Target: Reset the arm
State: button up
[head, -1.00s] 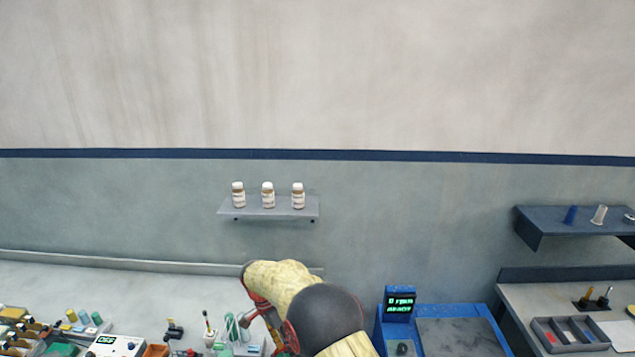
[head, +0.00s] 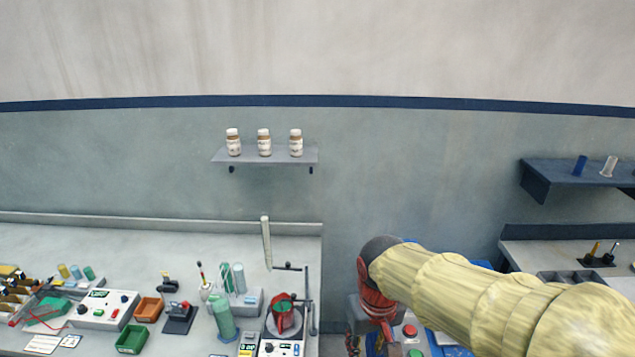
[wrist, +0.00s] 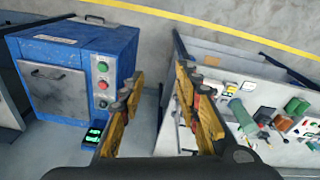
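My arm, in a pale yellow sleeve, reaches in from the lower right of the head view (head: 470,290) and bends down at a dark and red joint (head: 377,285). My gripper is mostly cut off at the bottom of the head view. In the wrist view my gripper (wrist: 158,85) has its two orange-and-dark fingers well apart, with only bare floor between them. It holds nothing. It hangs between a blue cabinet (wrist: 60,50) on the left and a grey bench side (wrist: 230,65) on the right.
The left bench (head: 120,245) carries a control box (head: 103,309), an orange bin (head: 149,310), a green bin (head: 132,339) and a stand with a red-topped vessel (head: 283,315). Three bottles stand on a wall shelf (head: 265,155). A dark shelf (head: 560,175) hangs at right.

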jog(key=s+d+f+m+t+b, duration=0.2)
jog(key=s+d+f+t+b, duration=0.1)
jog(key=s+d+b, duration=0.6)
jog(key=s+t+b, duration=0.1)
jog(key=s, duration=0.1)
jog(key=shift+s+f+b, duration=0.15)
jog(key=shift+s+b, duration=0.15)
jog(key=shift+b, duration=0.05)
jog(key=shift+a, duration=0.1)
dwell(2.2)
